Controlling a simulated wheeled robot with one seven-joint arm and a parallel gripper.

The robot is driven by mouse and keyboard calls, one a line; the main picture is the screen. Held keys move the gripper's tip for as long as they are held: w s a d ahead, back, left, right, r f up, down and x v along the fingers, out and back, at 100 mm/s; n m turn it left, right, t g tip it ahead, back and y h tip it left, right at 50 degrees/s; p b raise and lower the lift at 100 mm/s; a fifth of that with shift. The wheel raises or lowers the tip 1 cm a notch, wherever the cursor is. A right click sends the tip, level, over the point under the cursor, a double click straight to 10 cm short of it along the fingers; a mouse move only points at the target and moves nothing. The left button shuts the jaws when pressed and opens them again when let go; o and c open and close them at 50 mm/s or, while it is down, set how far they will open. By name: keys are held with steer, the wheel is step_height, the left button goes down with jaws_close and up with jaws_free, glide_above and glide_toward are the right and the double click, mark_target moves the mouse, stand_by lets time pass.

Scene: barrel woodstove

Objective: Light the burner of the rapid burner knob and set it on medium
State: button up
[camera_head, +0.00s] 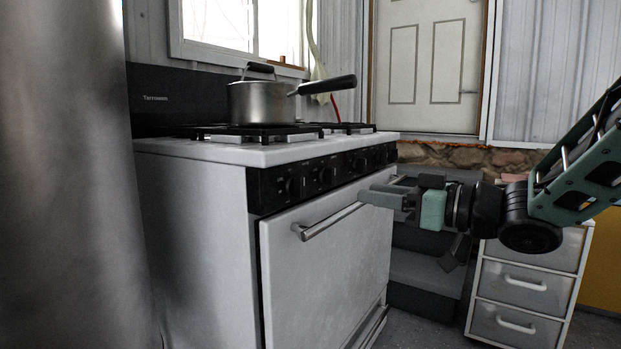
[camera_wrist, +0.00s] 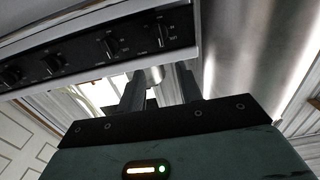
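The white stove (camera_head: 200,185) has a black front panel with a row of round black knobs. In the head view, one knob (camera_head: 294,187) is at the near left end and another (camera_head: 327,175) is beside it; others recede to the right. The wrist view shows several knobs, including an end one (camera_wrist: 165,32) and its neighbour (camera_wrist: 112,45). Their labels are too small to tell which is the rapid burner's. My gripper (camera_head: 372,194) is open and empty, in front of the stove's far right part. Its two fingers (camera_wrist: 160,88) stand apart in the wrist view. No flame is visible.
A steel pot (camera_head: 262,102) with a black handle sits on the black grates (camera_head: 262,132). The oven door handle (camera_head: 328,222) sticks out below the knobs. A white drawer unit (camera_head: 522,286) stands right. A large grey metal surface (camera_head: 65,180) fills the left.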

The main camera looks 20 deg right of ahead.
mark_target(304, 183)
steer(key=p+x, duration=0.2)
steer(key=x, duration=1)
steer(key=shift+w+a+f, duration=0.1)
steer(key=shift+w, duration=0.1)
steer(key=shift+x, duration=0.75)
steer(key=shift+c, duration=0.2)
jaws_close()
